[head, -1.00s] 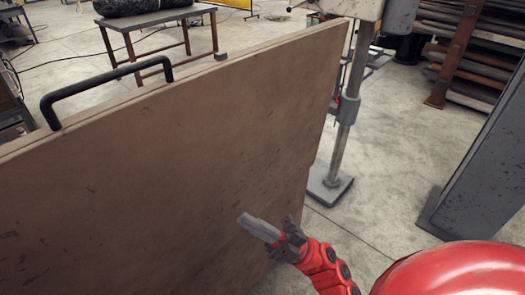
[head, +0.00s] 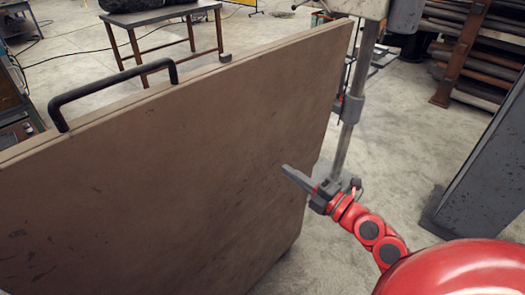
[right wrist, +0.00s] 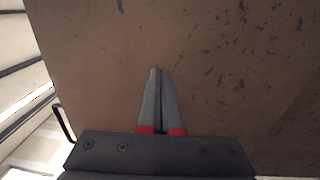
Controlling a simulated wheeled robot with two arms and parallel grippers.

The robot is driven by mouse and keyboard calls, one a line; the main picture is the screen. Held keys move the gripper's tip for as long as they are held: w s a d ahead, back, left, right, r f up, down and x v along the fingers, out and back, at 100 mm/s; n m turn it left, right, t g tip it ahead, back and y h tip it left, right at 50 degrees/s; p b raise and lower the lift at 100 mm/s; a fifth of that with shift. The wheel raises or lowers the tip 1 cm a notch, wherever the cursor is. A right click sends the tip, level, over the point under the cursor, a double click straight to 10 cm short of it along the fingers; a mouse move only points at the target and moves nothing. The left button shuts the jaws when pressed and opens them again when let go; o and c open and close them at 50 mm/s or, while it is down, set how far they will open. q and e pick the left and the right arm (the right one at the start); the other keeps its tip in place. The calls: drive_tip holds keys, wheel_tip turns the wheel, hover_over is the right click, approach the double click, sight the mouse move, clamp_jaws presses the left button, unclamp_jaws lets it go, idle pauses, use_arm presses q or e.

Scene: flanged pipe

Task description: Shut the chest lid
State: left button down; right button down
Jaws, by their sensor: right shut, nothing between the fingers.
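The chest lid (head: 190,150) is a large brown panel that stands raised and fills the left and middle of the head view. A black bar handle (head: 112,92) sits on its top edge at the left. My right gripper (head: 285,169) is shut and empty in front of the lid's right part. In the right wrist view its closed fingers (right wrist: 157,72) point at the brown, scuffed lid surface (right wrist: 215,50). I cannot tell whether the fingertips touch it. The chest body is not visible. My left gripper is not in view.
A drill-press-like stand with a metal column (head: 352,110) stands behind the lid's right edge. A dark grey post (head: 485,170) is at the right. A table (head: 165,18) stands behind the lid. Concrete floor (head: 400,110) lies open between the stand and the post.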

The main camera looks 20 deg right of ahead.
sight(254, 148)
drive_tip(key=p+x, duration=0.2)
drive_tip(key=x, duration=0.6)
drive_tip(key=shift+w+a+r+p, duration=0.2)
drive_tip(key=shift+p, duration=0.1)
drive_tip(key=shift+w+a+f, duration=0.1)
drive_tip(key=shift+w+a, duration=0.15)
drive_tip(key=shift+w, duration=0.35)
drive_tip(key=shift+w, duration=0.1)
